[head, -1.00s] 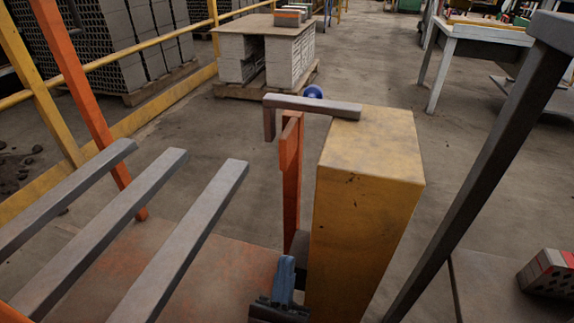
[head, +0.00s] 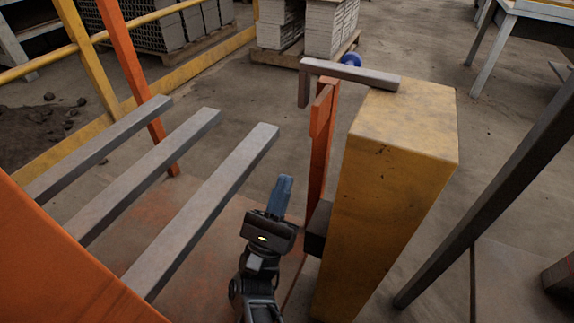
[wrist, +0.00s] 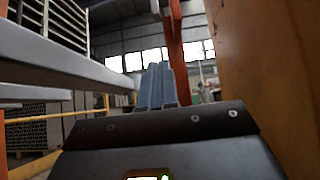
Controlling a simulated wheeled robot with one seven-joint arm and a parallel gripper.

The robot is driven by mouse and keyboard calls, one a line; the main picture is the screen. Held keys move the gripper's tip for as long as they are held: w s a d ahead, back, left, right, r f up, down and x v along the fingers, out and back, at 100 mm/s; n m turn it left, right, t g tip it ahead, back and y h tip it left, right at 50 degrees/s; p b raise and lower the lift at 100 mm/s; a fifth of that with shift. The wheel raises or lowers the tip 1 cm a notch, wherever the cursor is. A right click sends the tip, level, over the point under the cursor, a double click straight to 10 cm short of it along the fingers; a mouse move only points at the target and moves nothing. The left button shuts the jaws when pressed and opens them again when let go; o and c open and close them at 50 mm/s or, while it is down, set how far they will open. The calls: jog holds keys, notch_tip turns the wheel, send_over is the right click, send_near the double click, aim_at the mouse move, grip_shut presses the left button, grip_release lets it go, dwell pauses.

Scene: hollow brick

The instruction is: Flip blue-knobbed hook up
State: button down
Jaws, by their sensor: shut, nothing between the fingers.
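The hook is a grey metal bar (head: 350,73) lying across the top of the yellow post (head: 405,125) and the orange upright (head: 319,140). Its left end bends down past the orange upright. Its blue knob (head: 352,60) shows just behind the bar. My gripper (head: 284,182) is shut and empty, with blue fingers pointing up. In the head view it is below and left of the hook, left of the orange upright, touching nothing that I can see. In the wrist view the shut fingers (wrist: 156,82) point towards the orange upright (wrist: 175,50); the knob cannot be made out there.
Several grey bars (head: 205,205) stick out left of my gripper. An orange panel (head: 60,265) fills the lower left. A dark slanted leg (head: 490,190) stands right of the post. Pallets of blocks (head: 305,25) stand behind, with clear floor between.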

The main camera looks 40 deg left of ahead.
jog(key=s+r+p+x, duration=0.1)
jog(key=s+r+x, duration=0.1)
jog(key=x, duration=0.9)
jog(key=shift+w+d+r, duration=0.15)
jog(key=shift+w+d, duration=0.05)
jog(key=shift+d, duration=0.05)
jog(key=shift+r+h, duration=0.1)
jog(key=shift+h, duration=0.2)
